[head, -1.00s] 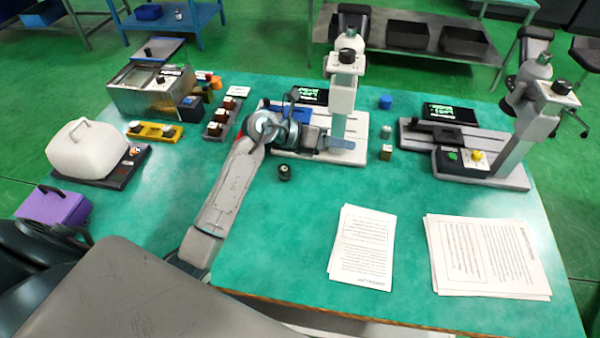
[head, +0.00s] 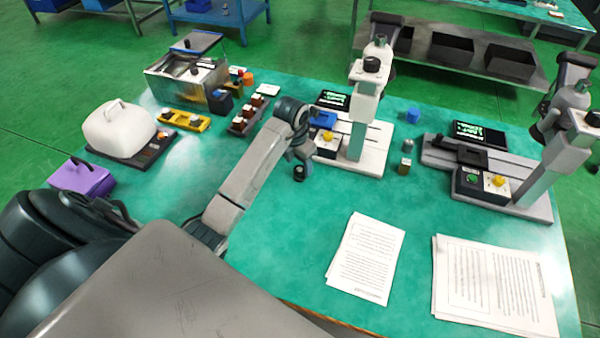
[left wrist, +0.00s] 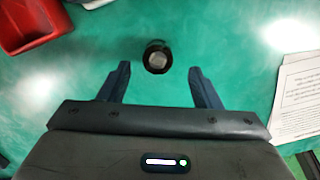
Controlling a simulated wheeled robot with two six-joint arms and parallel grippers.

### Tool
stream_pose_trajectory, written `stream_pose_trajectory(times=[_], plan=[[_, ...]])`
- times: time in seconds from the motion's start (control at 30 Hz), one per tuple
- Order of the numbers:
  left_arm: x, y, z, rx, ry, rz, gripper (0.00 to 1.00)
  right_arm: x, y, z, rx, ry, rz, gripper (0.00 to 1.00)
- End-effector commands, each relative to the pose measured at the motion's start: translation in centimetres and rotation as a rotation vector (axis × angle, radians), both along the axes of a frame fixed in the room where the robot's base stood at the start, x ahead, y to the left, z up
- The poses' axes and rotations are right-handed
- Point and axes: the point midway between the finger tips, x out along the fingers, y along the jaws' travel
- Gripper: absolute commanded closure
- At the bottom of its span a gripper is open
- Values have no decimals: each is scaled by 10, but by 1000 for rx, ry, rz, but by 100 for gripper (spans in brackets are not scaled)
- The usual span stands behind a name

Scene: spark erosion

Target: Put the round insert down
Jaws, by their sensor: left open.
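A small dark round piece with a lighter top (head: 299,174), which looks like the round insert, stands on the green tabletop. My left gripper (head: 298,158) is just above and behind it in the head view, pointing down. In the left wrist view the dark round piece (left wrist: 157,60) shows just past and between the two spread fingertips (left wrist: 160,70). The fingers are open with clear gaps on both sides of the piece. Its height below the tips is hard to tell. My right gripper is not in view.
A white-based machine (head: 350,157) stands close behind right. A second machine (head: 530,203) is farther right. A red tray (left wrist: 30,22) lies near the gripper in the wrist view. Paper stacks (head: 366,258) lie in front. The tabletop around the piece is mostly clear.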

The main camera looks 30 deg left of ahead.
Motion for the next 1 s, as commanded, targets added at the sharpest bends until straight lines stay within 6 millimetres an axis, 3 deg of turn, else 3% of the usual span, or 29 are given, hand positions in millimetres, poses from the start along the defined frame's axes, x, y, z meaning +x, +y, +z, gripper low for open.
stream_pose_trajectory(times=[0.2, 0.33, 0.63, 0.9, 0.93, 1.0], plan=[[6, 2, -26, -1, 4, 1, 42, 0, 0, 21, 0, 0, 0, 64], [8, 1, -43, -2, 1, 1, 42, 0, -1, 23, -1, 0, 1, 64], [9, 1, -50, 0, -1, 0, 42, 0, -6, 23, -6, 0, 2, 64], [9, 1, -50, 0, -1, 0, 95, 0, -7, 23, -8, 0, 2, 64], [9, 1, -50, 0, -1, 0, 100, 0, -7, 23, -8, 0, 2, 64], [9, 2, -49, 0, -2, 0, 100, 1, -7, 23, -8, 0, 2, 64]])
